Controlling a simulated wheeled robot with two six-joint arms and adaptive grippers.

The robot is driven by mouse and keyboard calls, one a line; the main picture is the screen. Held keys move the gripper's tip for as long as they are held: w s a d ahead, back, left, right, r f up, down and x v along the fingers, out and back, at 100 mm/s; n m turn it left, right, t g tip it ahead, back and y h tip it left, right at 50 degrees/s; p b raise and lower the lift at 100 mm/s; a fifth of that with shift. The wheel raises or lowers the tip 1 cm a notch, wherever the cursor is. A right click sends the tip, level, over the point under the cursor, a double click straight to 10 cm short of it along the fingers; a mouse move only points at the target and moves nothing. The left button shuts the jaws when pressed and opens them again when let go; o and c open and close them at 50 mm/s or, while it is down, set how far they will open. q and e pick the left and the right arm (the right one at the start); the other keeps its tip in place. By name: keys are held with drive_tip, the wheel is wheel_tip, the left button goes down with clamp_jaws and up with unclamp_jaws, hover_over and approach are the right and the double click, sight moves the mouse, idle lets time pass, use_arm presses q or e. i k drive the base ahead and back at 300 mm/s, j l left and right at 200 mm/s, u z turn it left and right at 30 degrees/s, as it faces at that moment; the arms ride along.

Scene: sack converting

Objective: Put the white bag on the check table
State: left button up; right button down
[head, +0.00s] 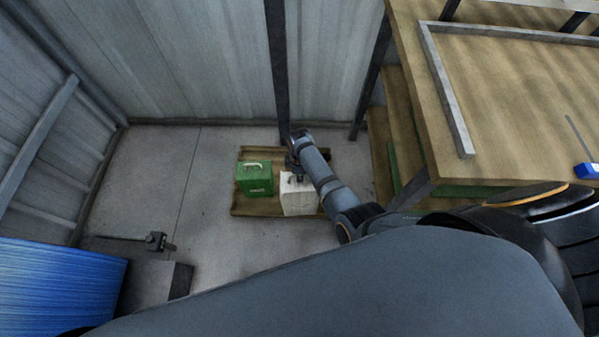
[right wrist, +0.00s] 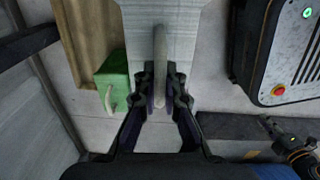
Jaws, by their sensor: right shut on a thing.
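The white bag (head: 298,197) stands upright at the right part of a low wooden pallet (head: 264,207) on the floor. My right gripper (head: 298,178) is right above it, pointing down. In the right wrist view my right gripper (right wrist: 160,82) is shut on the light handle (right wrist: 160,45) of the white bag (right wrist: 187,28). I cannot tell whether the bag's underside touches the pallet. A wooden table (head: 510,95) with a grey metal edge frame stands at the right; no label shows whether it is the check table.
A green bag (head: 255,179) with a pale handle stands close to the left of the white bag. A dark post (head: 278,70) rises behind the pallet. A blue stack (head: 55,285) is at the lower left. A small blue object (head: 587,170) lies on the table, whose middle is bare.

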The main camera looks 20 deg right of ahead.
sight(559, 95)
drive_tip(key=k+l+z, duration=0.25)
drive_tip(key=k+l, duration=0.15)
drive_tip(key=k, duration=0.35)
drive_tip(key=k+l+z, duration=0.25)
drive_tip(key=k+l, duration=0.35)
drive_tip(key=k, duration=0.1)
